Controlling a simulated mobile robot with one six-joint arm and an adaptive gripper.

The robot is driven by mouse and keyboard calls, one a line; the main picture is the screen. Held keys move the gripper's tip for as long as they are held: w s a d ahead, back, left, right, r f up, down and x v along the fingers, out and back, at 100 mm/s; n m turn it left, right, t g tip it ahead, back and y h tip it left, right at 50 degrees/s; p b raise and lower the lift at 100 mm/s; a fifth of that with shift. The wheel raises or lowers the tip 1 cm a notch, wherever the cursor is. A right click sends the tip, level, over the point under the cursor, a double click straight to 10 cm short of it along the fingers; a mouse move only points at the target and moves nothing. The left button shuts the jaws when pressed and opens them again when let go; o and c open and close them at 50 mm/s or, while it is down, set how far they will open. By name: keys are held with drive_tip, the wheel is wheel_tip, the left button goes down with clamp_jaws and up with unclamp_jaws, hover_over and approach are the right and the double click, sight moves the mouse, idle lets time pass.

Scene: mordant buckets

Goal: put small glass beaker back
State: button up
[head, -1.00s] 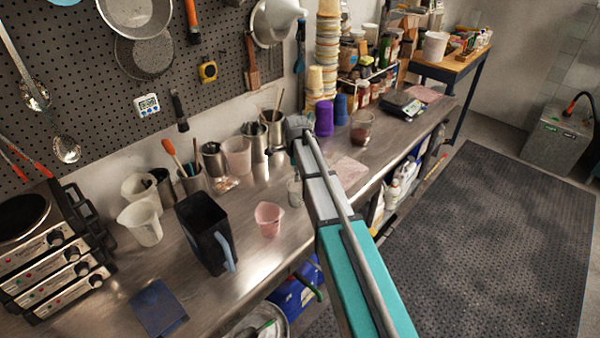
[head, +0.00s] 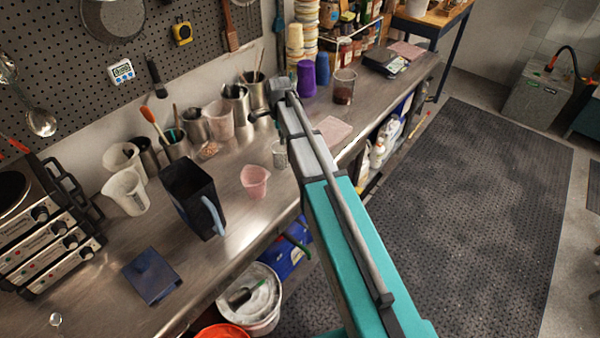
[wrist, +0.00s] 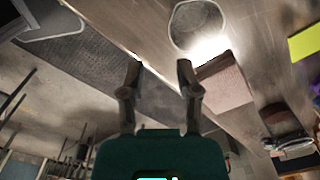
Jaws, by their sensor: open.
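A small clear glass beaker (head: 280,155) stands on the steel bench (head: 235,255), just left of my arm in the head view. A round-rimmed clear vessel, apparently the same beaker, shows at the top of the wrist view (wrist: 198,28). My gripper (wrist: 160,70) is open in the wrist view, with nothing between its fingers. The vessel lies beyond the right fingertip, apart from it. In the head view my arm hides the gripper.
A pink beaker (head: 255,182) and a black jug (head: 190,195) stand to the left. A larger beaker with dark red contents (head: 344,88) stands farther back. A pinkish cloth (head: 333,131) lies near the bench edge. A white bucket (head: 262,305) is below.

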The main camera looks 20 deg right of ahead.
drive_tip(key=s+d+n, duration=0.1)
drive_tip(key=s+n, duration=1.7)
drive_tip(key=s, duration=0.6)
drive_tip(key=shift+s+d+n, duration=0.15)
drive_tip(key=shift+d+n, duration=0.15)
drive_tip(key=shift+d, duration=0.05)
